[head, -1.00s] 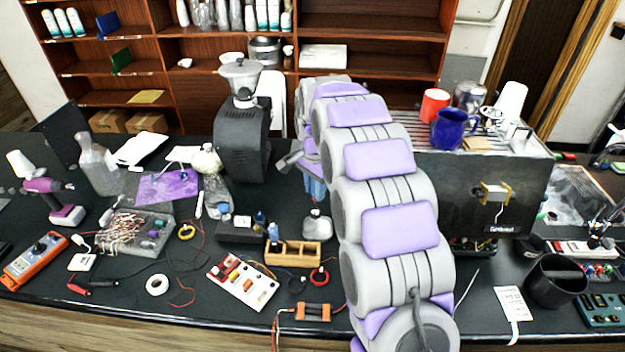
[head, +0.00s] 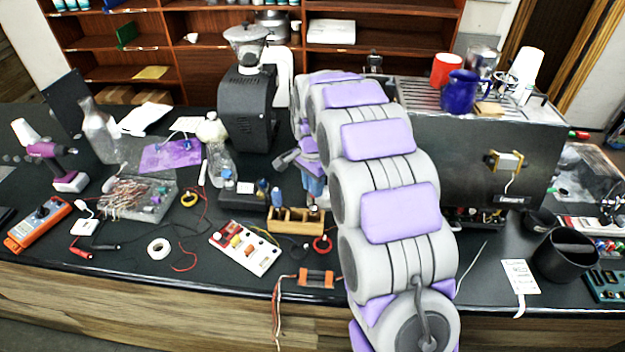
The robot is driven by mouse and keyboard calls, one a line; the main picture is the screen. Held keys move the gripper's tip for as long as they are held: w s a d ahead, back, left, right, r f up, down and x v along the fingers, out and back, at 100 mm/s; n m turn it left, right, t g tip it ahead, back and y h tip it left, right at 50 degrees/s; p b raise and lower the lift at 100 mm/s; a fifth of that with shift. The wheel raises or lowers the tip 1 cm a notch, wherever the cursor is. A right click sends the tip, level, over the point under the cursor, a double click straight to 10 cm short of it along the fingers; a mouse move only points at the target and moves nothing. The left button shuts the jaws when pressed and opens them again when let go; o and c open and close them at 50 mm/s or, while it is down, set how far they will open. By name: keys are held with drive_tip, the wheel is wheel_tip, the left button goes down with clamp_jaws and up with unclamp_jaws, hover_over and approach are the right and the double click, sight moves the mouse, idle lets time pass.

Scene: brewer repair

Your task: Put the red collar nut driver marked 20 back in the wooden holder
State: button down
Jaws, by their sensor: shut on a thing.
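The wooden holder (head: 286,226) is a light block with holes on the dark bench, left of my arm. Blue-handled drivers (head: 277,197) stand at its left end. A dark-topped piece shows at its right end. My gripper (head: 314,187) is above and just behind the holder's right end, partly hidden by my arm. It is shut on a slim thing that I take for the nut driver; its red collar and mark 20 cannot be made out. A red ring (head: 322,243) lies in front of the holder's right end; I cannot tell what it is.
A black grinder (head: 246,108) stands behind the holder. A large espresso machine (head: 470,150) with cups on top is to the right. A clear bottle (head: 222,166), a white board (head: 245,248) and an orange clamp-like block (head: 316,278) are close by. Cables lie between them.

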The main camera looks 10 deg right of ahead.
sight(313, 207)
drive_tip(key=shift+f, duration=0.7)
drive_tip(key=shift+r+p, duration=0.1)
drive_tip(key=shift+p, duration=0.25)
idle(0.6)
idle(0.5)
drive_tip(key=shift+f, duration=2.4)
drive_tip(key=shift+f, duration=0.1)
drive_tip(key=shift+c, duration=1.8)
unclamp_jaws()
